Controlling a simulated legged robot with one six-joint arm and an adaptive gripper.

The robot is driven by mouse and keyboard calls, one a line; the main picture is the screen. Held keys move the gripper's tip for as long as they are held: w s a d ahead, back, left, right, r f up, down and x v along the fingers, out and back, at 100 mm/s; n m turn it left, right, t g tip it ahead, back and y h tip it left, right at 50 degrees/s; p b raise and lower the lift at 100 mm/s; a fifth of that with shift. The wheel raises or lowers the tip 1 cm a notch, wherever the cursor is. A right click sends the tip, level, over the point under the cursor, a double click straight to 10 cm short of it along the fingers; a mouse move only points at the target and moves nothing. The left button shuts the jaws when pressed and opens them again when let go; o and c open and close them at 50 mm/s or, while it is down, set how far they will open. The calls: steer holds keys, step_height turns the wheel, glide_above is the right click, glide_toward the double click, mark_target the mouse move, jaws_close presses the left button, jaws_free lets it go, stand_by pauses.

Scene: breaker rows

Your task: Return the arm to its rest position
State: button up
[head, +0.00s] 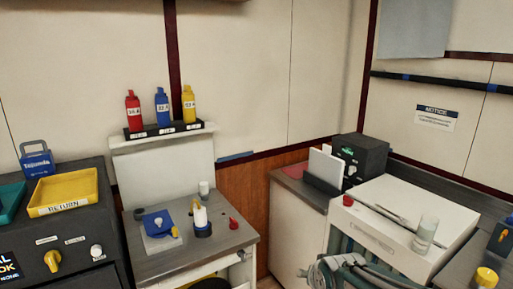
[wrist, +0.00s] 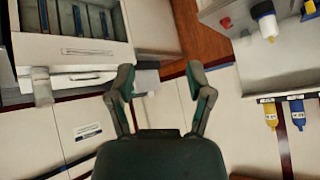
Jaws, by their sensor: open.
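My arm shows in the head view (head: 365,272) as grey-green links at the bottom edge, in front of the white cabinet at the right. My gripper (wrist: 160,75) shows in the wrist view with its two dark green fingers spread apart. Nothing is between the fingers. Behind them are the wall and the cabinet side, and neither finger visibly touches anything. The wrist picture is turned about upside down. The arm's base and most of its links are hidden.
Red (head: 133,111), blue (head: 162,107) and yellow (head: 189,104) bottles stand on a rack above the middle counter (head: 222,242). A yellow tray (head: 64,192) sits on the left cabinet. A clear glass (head: 425,233) and a rod (head: 385,213) are on the white cabinet top (head: 370,190).

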steer(key=s+d+r+n+g, duration=0.1)
steer(key=s+r, duration=0.1)
steer(key=s, duration=0.7)
steer(key=s+d+r+n+g, duration=0.1)
steer(key=s+r+g, duration=0.1)
steer(key=s, duration=0.7)
steer(key=shift+s+d+n, duration=0.3)
steer(key=shift+s+d, duration=0.05)
stand_by(0.6)
